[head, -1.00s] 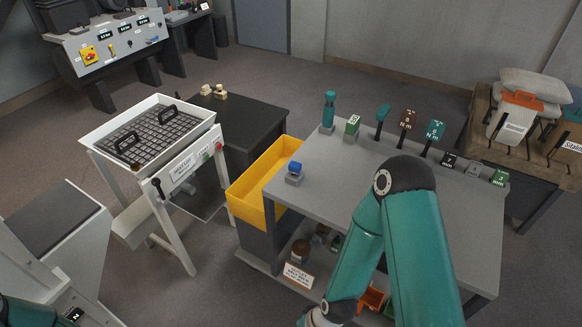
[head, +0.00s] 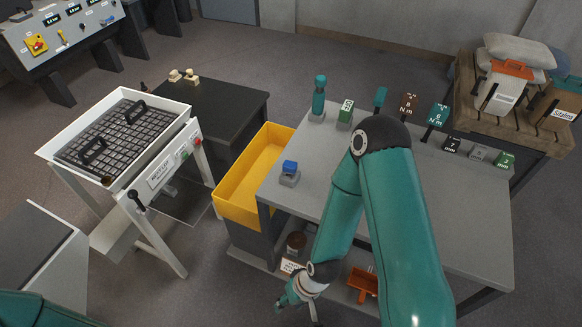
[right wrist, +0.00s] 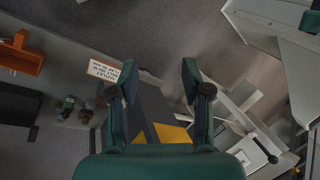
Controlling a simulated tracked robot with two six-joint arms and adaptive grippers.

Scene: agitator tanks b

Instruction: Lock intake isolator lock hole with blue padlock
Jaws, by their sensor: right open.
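The blue padlock (head: 290,167) sits on a small grey block (head: 289,180) at the left front of the grey workbench (head: 325,165). A yellow plate with a red rotary switch (head: 36,44) is on the sloped control panel at the far upper left; I cannot tell whether it is the intake isolator, and I make out no lock hole. My right gripper (head: 283,303) hangs low in front of the workbench, below and apart from the padlock. Its two fingers (right wrist: 160,85) are spread and empty in the right wrist view. My left gripper is out of view.
A yellow bin (head: 229,204) stands left of the padlock. A white-framed tray table (head: 176,108) is further left. Several tools and labelled blocks line the bench's back. Floor between is clear.

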